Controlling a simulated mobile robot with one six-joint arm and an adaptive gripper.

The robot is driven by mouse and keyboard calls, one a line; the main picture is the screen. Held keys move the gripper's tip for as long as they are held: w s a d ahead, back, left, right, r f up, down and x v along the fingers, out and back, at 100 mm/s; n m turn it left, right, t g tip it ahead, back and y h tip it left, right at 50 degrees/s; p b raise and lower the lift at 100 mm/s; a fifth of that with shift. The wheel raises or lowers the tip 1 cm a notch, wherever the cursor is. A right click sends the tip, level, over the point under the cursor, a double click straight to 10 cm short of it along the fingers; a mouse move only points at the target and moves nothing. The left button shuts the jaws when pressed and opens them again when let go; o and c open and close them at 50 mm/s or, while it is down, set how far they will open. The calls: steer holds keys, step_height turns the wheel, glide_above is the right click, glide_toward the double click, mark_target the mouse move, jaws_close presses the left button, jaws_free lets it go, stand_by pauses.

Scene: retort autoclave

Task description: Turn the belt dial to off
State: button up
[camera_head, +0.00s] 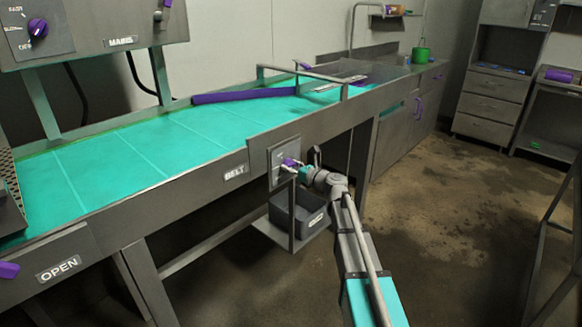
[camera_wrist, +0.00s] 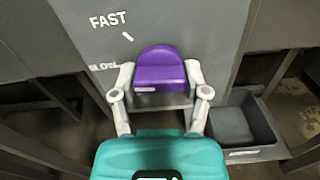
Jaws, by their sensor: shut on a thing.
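The purple belt dial (camera_wrist: 160,72) sits on a grey panel with the words FAST and SLOW at its left in the wrist view. In the head view the dial (camera_head: 288,163) is small, on the panel beside the BELT label (camera_head: 234,172). My gripper (camera_head: 293,167) is at the panel, its two pale fingers on either side of the dial, shut on it. The OFF marking is not visible in the wrist view; the gripper body covers the area below the dial. I cannot tell clearly which mark the dial points to.
A turquoise belt (camera_head: 120,150) runs behind the panel, with a purple bar (camera_head: 245,95) lying across it. A grey bin (camera_head: 297,215) stands below the panel and also shows in the wrist view (camera_wrist: 235,125). Another purple dial (camera_head: 38,28) is upper left. Open floor lies right.

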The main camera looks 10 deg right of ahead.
steer(key=shift+n, duration=0.4)
steer(key=n, duration=0.9)
stand_by(0.6)
steer(key=o, duration=1.2)
steer(key=shift+c, duration=0.2)
steer(key=shift+d, duration=0.1)
steer(key=v, duration=1.2)
